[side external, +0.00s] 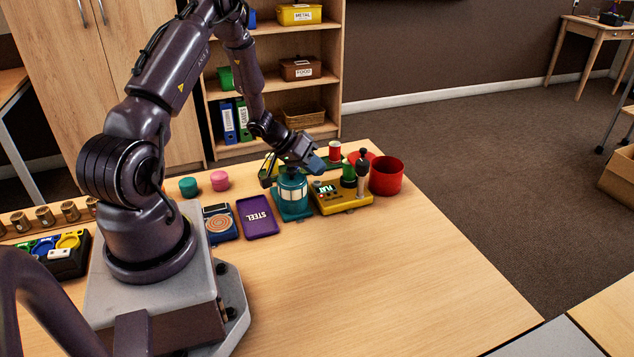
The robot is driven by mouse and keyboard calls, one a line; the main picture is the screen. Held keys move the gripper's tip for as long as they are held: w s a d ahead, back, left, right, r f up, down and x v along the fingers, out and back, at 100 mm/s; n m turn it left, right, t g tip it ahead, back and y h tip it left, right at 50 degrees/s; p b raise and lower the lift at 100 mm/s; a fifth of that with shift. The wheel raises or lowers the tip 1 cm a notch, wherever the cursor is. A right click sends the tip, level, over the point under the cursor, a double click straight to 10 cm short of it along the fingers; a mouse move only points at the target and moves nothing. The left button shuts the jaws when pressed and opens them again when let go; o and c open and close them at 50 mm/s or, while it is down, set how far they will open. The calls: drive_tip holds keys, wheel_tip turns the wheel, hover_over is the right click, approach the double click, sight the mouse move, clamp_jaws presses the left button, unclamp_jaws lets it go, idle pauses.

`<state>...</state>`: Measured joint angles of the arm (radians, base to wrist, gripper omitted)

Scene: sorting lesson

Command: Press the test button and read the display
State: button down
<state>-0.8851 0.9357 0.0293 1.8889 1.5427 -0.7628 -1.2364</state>
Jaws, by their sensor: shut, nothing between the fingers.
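The yellow test device (342,203) stands on the table, right of a teal container with pale panels (291,197). A small panel with pale marks (323,187) shows on its top left; I cannot tell for sure whether it is the display, and its marks are too small to read surely. Dark upright parts (362,168) and a green part (348,172) stand at the device's right side. I cannot make out which part is the test button. My gripper (317,164) is shut and empty, above the device's back left and beside the teal container's top; contact cannot be told.
The table's front right (400,270) is clear.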

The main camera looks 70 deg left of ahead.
drive_tip(key=shift+r, duration=2.5)
drive_tip(key=shift+a+f+m, duration=0.1)
drive_tip(key=shift+m, duration=0.2)
drive_tip(key=s+a+f+g+y, duration=0.1)
drive_tip(key=s+a+f+y, duration=0.1)
drive_tip(key=a+y, duration=0.1)
wheel_tip(320, 180, up, 12)
drive_tip(key=r+g+y, duration=0.1)
drive_tip(key=g+y, duration=0.4)
hover_over(316, 181)
drive_tip(key=s, duration=0.6)
drive_tip(key=s+d+r+m+t+h, duration=0.1)
drive_tip(key=s+d+r, duration=0.2)
drive_tip(key=d, duration=0.5)
drive_tip(key=s+d+r+m+t+h, duration=0.1)
drive_tip(key=s+d+r+m+h, duration=0.1)
drive_tip(key=d+r, duration=0.4)
drive_tip(key=s+d+r+m+h, duration=0.1)
drive_tip(key=s+d+r, duration=0.3)
drive_tip(key=d, duration=0.8)
drive_tip(key=shift+r+m+t+h, duration=0.4)
drive_tip(key=shift+r+h, duration=0.2)
drive_tip(key=shift+r, duration=0.05)
